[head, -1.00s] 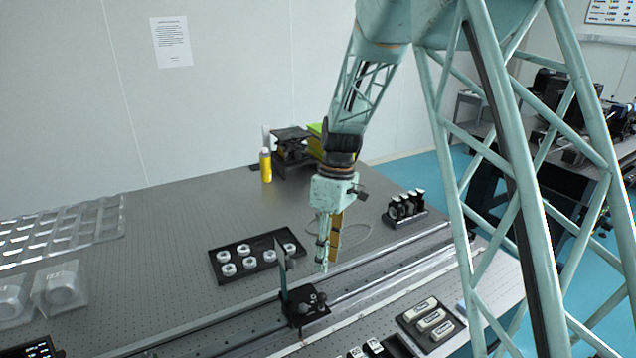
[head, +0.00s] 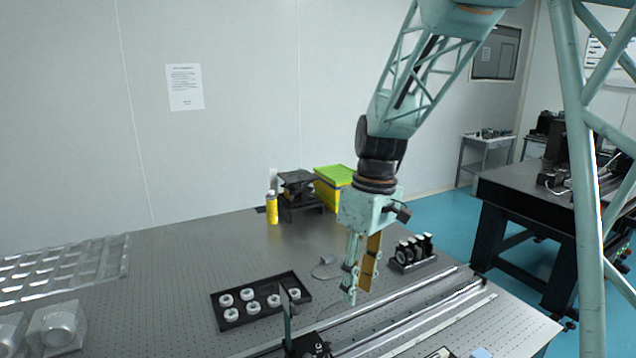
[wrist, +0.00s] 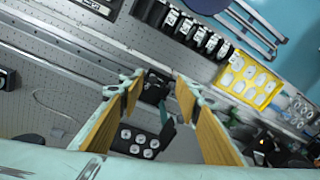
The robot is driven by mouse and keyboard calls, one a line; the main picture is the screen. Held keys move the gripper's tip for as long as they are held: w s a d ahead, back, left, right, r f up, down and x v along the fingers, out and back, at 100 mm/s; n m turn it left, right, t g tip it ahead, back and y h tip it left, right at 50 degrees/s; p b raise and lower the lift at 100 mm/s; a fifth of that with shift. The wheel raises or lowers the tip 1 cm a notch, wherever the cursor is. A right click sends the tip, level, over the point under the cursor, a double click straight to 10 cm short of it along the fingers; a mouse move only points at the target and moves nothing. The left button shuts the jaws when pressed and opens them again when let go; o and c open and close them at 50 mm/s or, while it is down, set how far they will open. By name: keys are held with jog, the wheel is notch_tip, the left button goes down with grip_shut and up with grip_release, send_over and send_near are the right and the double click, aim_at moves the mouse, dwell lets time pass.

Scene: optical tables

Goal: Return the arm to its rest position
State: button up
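My gripper (head: 357,296) hangs at the end of my pale green arm above the perforated optical table (head: 200,262), pointing down. In the wrist view my gripper (wrist: 158,79) has its two fingers, with wood-coloured inner faces, spread apart with nothing held between them. In the head view it is right of the black tray of white rings (head: 262,326) and left of a row of dark round mounts (head: 413,252). Its exact height over the table is hard to tell.
A dark upright plate on a rail carriage (head: 306,344) stands near the lower middle. Long rails (head: 420,296) cross the table's front. A yellow bottle (head: 272,208), a black stage (head: 300,196) and a green-yellow box (head: 334,187) stand at the back. Clear plastic trays (head: 65,268) lie left.

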jog(key=s+d+r+m+t+b, duration=0.1)
jog(key=s+d+r+m, duration=0.2)
jog(key=s, duration=0.5)
jog(key=s+d+r+m+t, duration=0.1)
jog(key=s+d+r+m, duration=0.15)
jog(key=s+r, duration=0.45)
jog(key=s+d+r+m+t+b, duration=0.1)
jog(key=s+d+r, duration=0.25)
jog(key=s, duration=0.65)
jog(key=s+d+f+m+t+h, duration=0.1)
jog(key=s+d+m, duration=0.2)
jog(key=s, duration=0.7)
jog(key=shift+t+b, duration=0.3)
